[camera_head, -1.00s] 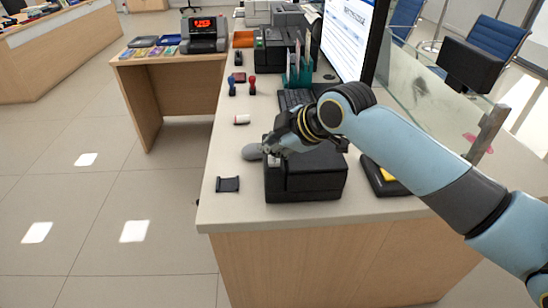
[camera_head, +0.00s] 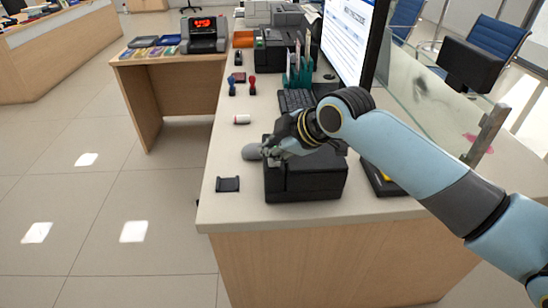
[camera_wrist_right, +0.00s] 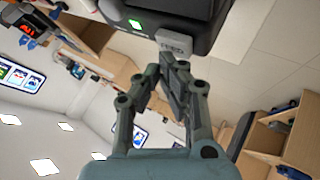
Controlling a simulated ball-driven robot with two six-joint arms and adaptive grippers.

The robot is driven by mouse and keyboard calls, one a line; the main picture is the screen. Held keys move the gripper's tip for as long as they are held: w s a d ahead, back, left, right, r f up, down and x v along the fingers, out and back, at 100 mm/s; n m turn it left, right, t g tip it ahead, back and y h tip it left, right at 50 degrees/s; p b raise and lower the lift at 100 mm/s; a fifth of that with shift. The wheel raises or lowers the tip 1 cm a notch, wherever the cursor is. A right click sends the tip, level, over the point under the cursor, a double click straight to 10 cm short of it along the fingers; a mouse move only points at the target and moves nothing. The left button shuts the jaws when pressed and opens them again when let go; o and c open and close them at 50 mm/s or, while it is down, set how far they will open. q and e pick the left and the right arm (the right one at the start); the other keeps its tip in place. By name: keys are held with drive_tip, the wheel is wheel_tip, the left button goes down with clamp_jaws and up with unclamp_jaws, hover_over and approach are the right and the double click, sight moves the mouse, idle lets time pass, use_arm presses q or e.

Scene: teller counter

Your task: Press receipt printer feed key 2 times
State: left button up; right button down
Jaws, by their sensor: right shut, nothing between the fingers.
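The receipt printer (camera_head: 310,183) is a black box near the front end of the counter. In the right wrist view its dark body (camera_wrist_right: 190,12) fills the top, with a small green light (camera_wrist_right: 135,24). The pale grey feed key (camera_wrist_right: 174,41) with lettering sits beside that light. My right gripper (camera_head: 270,155) is over the printer's left side, its fingers shut and empty. In the right wrist view the fingertips (camera_wrist_right: 170,62) are right at the feed key's edge. I cannot tell whether they touch it. My left gripper is out of view.
A grey rounded object (camera_head: 251,152) lies just left of the printer. A small black holder (camera_head: 228,184) and a white roll (camera_head: 242,119) lie on the counter (camera_head: 230,211).

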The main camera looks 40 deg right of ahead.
sight(272, 160)
drive_tip(key=shift+f, duration=0.45)
idle(0.7)
drive_tip(key=shift+r, duration=0.1)
drive_tip(key=shift+r+p, duration=0.8)
wheel_tip(272, 160, up, 5)
drive_tip(key=p, duration=0.5)
drive_tip(key=shift+r, duration=0.1)
idle(1.9)
